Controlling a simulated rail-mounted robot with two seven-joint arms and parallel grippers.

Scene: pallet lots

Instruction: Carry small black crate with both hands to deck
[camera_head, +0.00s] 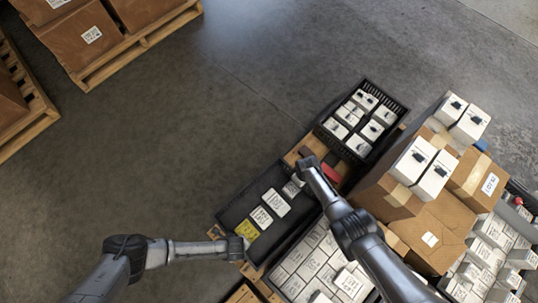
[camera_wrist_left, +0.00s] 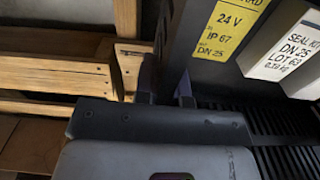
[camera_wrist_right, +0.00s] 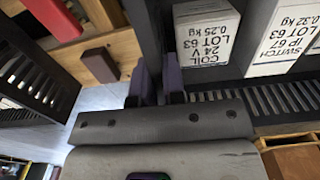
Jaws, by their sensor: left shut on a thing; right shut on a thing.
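The small black crate (camera_head: 238,209) holds a yellow-labelled box and several white boxes. It sits level, as far as I can tell, over or on a wooden pallet. My left gripper (camera_head: 239,248) is shut on its near-left end wall, which also shows in the left wrist view (camera_wrist_left: 175,35). My right gripper (camera_head: 305,166) is shut on the opposite end wall, seen between the fingers in the right wrist view (camera_wrist_right: 158,40). Bare wooden deck boards (camera_head: 309,149) show beyond the right gripper. I cannot tell whether the crate's underside touches wood.
A second black crate (camera_head: 394,134) of white boxes stands just beyond. A red thing (camera_head: 331,175) lies beside my right gripper. Cardboard cartons (camera_head: 437,232) are stacked on the right, above many white boxes. Open floor (camera_head: 150,160) lies left; loaded pallets (camera_head: 130,45) stand at upper left.

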